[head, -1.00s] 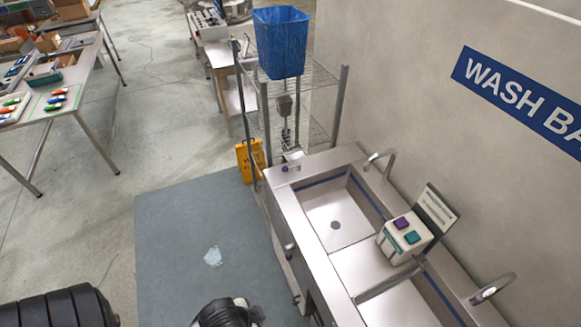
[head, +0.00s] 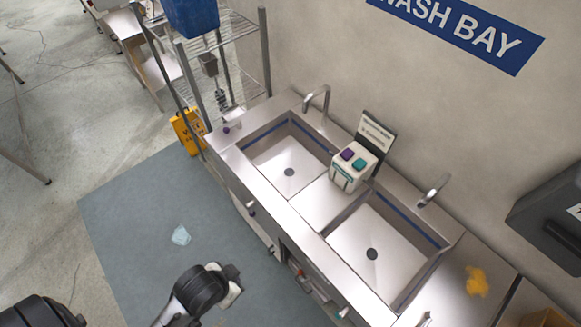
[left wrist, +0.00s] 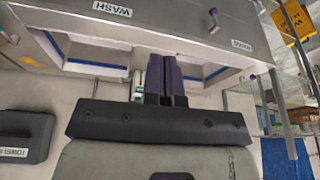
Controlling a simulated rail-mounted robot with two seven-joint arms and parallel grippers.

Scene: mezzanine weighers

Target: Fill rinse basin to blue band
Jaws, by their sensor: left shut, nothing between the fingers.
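The wash bay counter (head: 322,198) has two steel basins with a blue band inside each. The wrist view, upside down, shows a RINSE label (left wrist: 241,46) and a WASH label (left wrist: 112,9). By these, the rinse basin (head: 289,171) is the left one in the head view and the wash basin (head: 372,253) the right one. Both floors and drains show; I see no water. Each has a curved tap, the rinse tap (head: 325,100) at its back edge. My left gripper (head: 234,275) is shut, empty, before the counter; fingers show (left wrist: 167,80). My right gripper is out of view.
A box with purple and teal buttons (head: 353,170) and a sign stand between the basins. A yellow stain or cloth (head: 477,281) lies on the right counter. A wire rack with a blue bin (head: 192,15) and a yellow floor sign (head: 188,132) stand left. The grey mat (head: 135,215) is mostly clear.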

